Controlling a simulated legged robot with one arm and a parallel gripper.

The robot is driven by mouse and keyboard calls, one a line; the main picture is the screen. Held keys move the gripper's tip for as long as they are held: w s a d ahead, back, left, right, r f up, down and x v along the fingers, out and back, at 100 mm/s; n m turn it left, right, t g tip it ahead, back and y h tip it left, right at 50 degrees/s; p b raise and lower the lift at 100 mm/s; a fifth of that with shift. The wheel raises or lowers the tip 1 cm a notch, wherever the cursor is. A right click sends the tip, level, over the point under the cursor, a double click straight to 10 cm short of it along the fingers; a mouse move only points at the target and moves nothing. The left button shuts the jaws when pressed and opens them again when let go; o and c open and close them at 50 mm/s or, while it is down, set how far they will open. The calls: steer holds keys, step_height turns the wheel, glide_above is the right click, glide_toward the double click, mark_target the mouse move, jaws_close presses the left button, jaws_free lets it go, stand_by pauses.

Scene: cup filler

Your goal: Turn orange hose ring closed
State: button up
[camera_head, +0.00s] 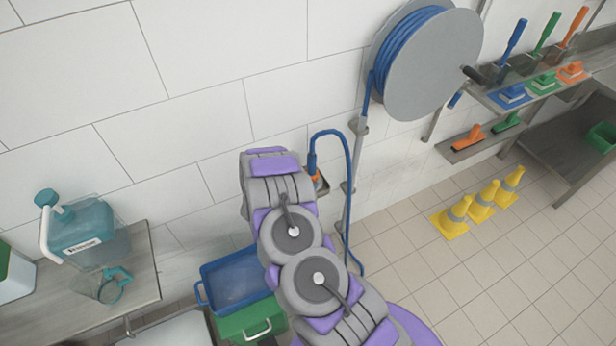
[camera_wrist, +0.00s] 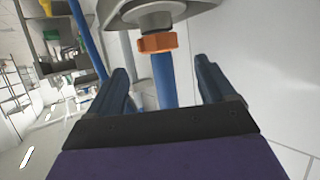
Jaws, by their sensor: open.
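The orange hose ring (camera_wrist: 157,42) shows in the wrist view, under a grey metal fitting (camera_wrist: 150,13). A blue hose (camera_wrist: 163,80) runs down from it. My gripper (camera_wrist: 165,85) is open, with one dark finger on each side of the hose below the ring. The fingers do not appear to touch the ring or the hose. In the head view a small part of the ring (camera_head: 316,178) shows at the end of my arm, by the blue hose (camera_head: 348,185) near the wall. My gripper is hidden there behind my arm.
A hose reel (camera_head: 430,65) hangs on the wall above right. A blue tray (camera_head: 238,282) and a green bin (camera_head: 250,320) stand below left of my arm. A table with a teal jug (camera_head: 80,228) is at left. Yellow cones (camera_head: 481,205) stand on the floor at right.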

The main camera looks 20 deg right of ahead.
steer(key=v, duration=0.9)
steer(key=shift+a+f, duration=0.1)
steer(key=shift+f, duration=0.05)
